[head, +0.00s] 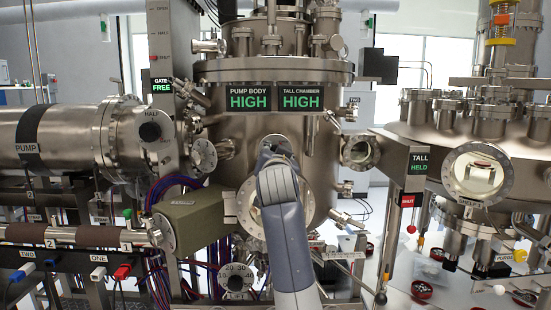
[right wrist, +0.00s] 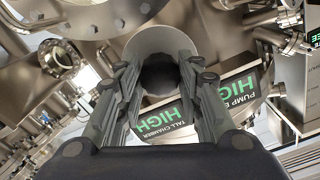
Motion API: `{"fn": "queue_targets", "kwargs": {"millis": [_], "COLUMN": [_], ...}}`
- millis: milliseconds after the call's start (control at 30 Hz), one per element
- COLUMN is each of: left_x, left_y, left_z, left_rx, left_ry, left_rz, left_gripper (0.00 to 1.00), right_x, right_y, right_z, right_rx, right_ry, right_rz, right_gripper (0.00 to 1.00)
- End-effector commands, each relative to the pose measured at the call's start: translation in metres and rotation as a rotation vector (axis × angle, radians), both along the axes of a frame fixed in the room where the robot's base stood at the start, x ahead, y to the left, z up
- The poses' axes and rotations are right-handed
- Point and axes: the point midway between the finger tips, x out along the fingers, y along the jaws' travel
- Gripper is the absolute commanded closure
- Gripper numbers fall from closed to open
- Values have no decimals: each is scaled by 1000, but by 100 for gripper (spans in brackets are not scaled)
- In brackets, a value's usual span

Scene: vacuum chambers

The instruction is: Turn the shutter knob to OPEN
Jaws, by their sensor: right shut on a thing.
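My right arm reaches up the middle of the head view to the front of the large steel chamber (head: 222,125), and its wrist hides the gripper there. In the right wrist view my right gripper (right wrist: 158,66) has its fingers on both sides of a dark round knob (right wrist: 160,80) in front of a pale round part. The fingers are shut on this knob; its markings and turn angle cannot be read. A small red sign (head: 408,201), apparently reading SHUT, is on the post at the right. My left gripper is not in view.
Green displays reading HIGH (head: 249,98) sit above my wrist. The PUMP cylinder (head: 45,138) is at the left, with a tan box (head: 192,220) beside my arm. A round window port (head: 478,175) is at the right. Pipes and flanges crowd the chamber.

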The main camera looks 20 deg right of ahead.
Motion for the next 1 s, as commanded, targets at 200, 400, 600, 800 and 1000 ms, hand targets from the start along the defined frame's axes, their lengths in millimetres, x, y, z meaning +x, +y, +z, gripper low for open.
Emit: {"fn": "queue_targets", "kwargs": {"millis": [200, 400, 600, 800, 1000], "left_x": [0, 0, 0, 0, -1], "left_y": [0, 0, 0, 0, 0], "left_z": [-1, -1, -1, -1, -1], "left_rx": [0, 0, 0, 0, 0], "left_ry": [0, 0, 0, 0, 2], "left_rz": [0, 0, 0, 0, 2], "left_gripper": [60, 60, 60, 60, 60], "right_x": [0, 0, 0, 0, -5], "right_y": [1, 0, 0, 0, 2], "right_z": [0, 0, 0, 0, 0], "right_rx": [12, 12, 11, 11, 10], "right_ry": [-4, -4, -4, -3, -3], "right_rz": [1, 1, 1, 0, 1], "right_gripper": [90, 90, 46, 46, 46]}}
